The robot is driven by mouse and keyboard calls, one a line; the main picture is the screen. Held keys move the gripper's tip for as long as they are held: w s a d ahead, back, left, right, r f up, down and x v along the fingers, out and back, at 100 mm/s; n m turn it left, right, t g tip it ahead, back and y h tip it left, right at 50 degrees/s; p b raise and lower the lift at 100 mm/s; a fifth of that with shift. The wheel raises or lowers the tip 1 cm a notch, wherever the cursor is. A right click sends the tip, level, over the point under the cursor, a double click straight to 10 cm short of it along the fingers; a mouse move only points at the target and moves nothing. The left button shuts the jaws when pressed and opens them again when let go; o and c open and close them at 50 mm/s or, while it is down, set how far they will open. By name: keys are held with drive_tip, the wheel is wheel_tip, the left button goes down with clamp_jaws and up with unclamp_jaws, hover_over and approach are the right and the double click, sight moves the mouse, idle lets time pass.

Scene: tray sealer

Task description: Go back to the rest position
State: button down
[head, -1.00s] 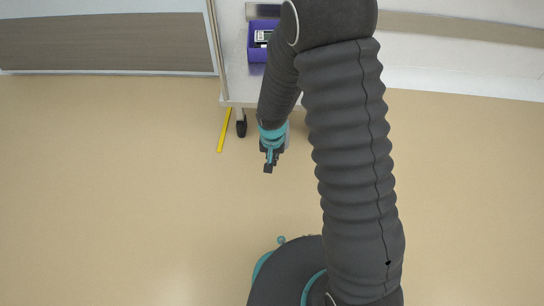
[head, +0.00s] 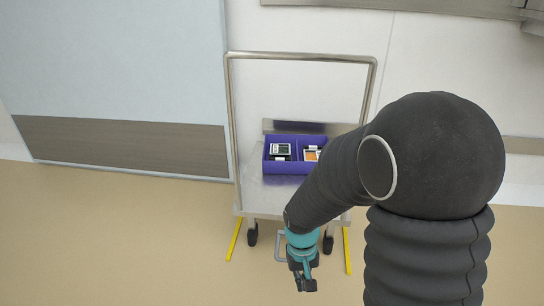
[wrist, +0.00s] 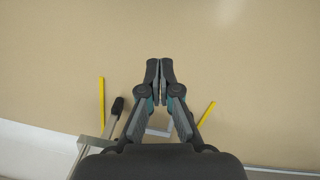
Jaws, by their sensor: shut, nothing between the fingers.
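My gripper (head: 306,284) hangs at the end of my bent arm, pointing down in front of the cart in the head view. In the wrist view my gripper (wrist: 160,70) shows its two dark fingers together, with nothing between them and bare floor beyond. It is apart from the cart and everything on it.
A metal cart (head: 254,195) with a tall tube handle stands against the wall. On it is a purple divided bin (head: 291,167) holding small devices. Yellow floor strips (head: 235,240) flank the cart. The beige floor at the left is clear.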

drive_tip(key=s+d+r+t+p, duration=0.2)
drive_tip(key=s+r, duration=0.2)
drive_tip(key=r, duration=0.6)
drive_tip(key=s+d+r+m+t+p, duration=0.1)
drive_tip(key=s+d+r+t+p, duration=0.1)
drive_tip(key=r, duration=0.8)
drive_tip(key=s+d+r+t+p, duration=0.1)
drive_tip(key=s+d+r, duration=0.3)
drive_tip(key=r, duration=0.6)
drive_tip(key=shift+s+m+t+y+p, duration=0.3)
drive_tip(key=shift+s+t+p, duration=0.1)
drive_tip(key=shift+s+t, duration=0.45)
